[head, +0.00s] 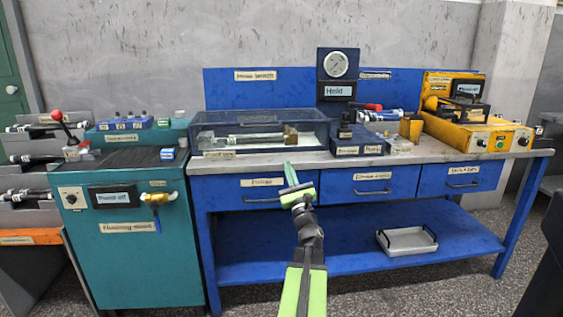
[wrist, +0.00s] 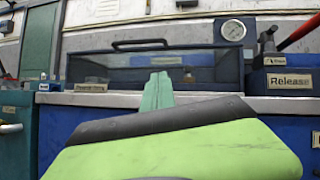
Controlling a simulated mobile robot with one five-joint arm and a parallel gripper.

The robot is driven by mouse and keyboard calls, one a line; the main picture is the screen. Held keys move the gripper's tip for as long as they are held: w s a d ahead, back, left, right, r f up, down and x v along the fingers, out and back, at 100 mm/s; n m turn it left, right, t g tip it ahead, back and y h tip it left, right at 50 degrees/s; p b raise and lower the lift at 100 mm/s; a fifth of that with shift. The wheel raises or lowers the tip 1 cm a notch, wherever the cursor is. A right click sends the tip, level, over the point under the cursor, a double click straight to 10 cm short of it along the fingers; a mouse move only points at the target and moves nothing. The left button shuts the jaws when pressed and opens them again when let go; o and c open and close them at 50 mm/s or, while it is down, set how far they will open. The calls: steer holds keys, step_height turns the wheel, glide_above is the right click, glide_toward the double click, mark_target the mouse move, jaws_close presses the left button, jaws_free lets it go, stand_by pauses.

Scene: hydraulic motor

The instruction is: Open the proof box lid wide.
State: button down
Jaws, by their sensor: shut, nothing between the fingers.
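The proof box (head: 203,140) is a long see-through case with a dark frame on the left part of the blue bench. Its lid (head: 258,117) looks down, closed over a rod-like part with a brownish end (head: 290,136). In the wrist view the proof box (wrist: 100,68) stands straight ahead, and a dark bar handle (wrist: 140,44) shows along its top. My gripper (head: 290,172) has green fingers that are shut and empty. It is in front of the bench edge, below and apart from the box. Its fingertips also show in the wrist view (wrist: 158,82).
A gauge post (head: 337,70) and a release block (head: 345,142) stand just right of the box. A yellow unit (head: 470,125) is at the bench's right end. Blue drawers (head: 262,190) are below the benchtop.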

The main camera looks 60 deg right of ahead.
mark_target(283, 136)
steer(key=shift+m+g+h, duration=0.3)
steer(key=shift+m, duration=0.1)
steer(key=p+x, duration=0.2)
steer(key=x, duration=0.1)
steer(key=p+x, duration=0.2)
steer(key=x, duration=0.2)
steer(key=s+p+x, duration=0.1)
steer(key=p+x, duration=0.1)
steer(key=x, duration=0.1)
steer(key=shift+w+d+r, duration=0.1)
steer(key=shift+d+r, duration=0.3)
steer(key=shift+d, duration=0.1)
steer(key=r+p, duration=0.3)
steer(key=shift+w+a, duration=0.15)
steer(key=shift+w, duration=0.15)
steer(key=shift+w+p, duration=0.1)
steer(key=shift+p, duration=0.2)
